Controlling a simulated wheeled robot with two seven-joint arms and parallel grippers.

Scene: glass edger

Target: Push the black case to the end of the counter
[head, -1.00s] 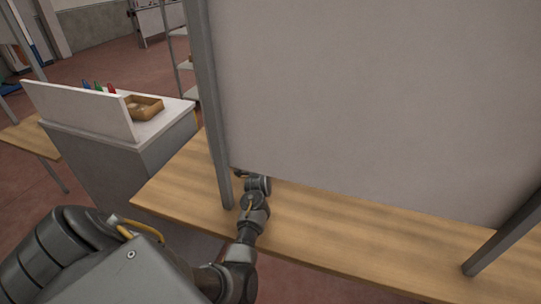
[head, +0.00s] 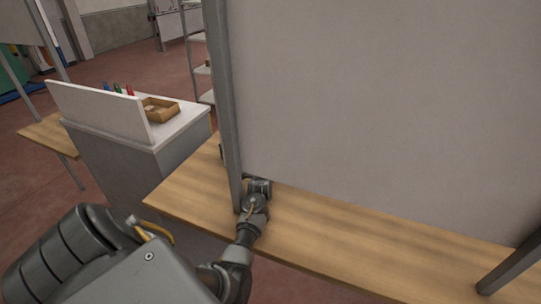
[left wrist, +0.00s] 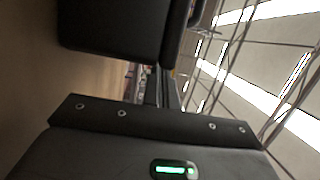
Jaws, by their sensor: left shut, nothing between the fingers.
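The black case (left wrist: 115,28) fills the upper left of the left wrist view as a dark block with rounded corners, standing on the wooden counter (left wrist: 30,75). My left gripper (left wrist: 162,85) is shut and empty, its fingers close to the case's lower right edge in that view. I cannot tell whether they touch it. In the head view my left arm reaches over the counter (head: 330,235) and under the large panel, which hides the gripper and most or all of the case. A small dark sliver shows just left of the post; I cannot tell if it is the case. My right gripper is out of view.
A large grey panel (head: 380,110) on metal posts (head: 228,120) stands over the counter, close to my left forearm. Beyond the counter's left end is a grey cabinet (head: 150,165) bearing a small brown tray (head: 160,109) and coloured bottles. The counter's near strip is clear.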

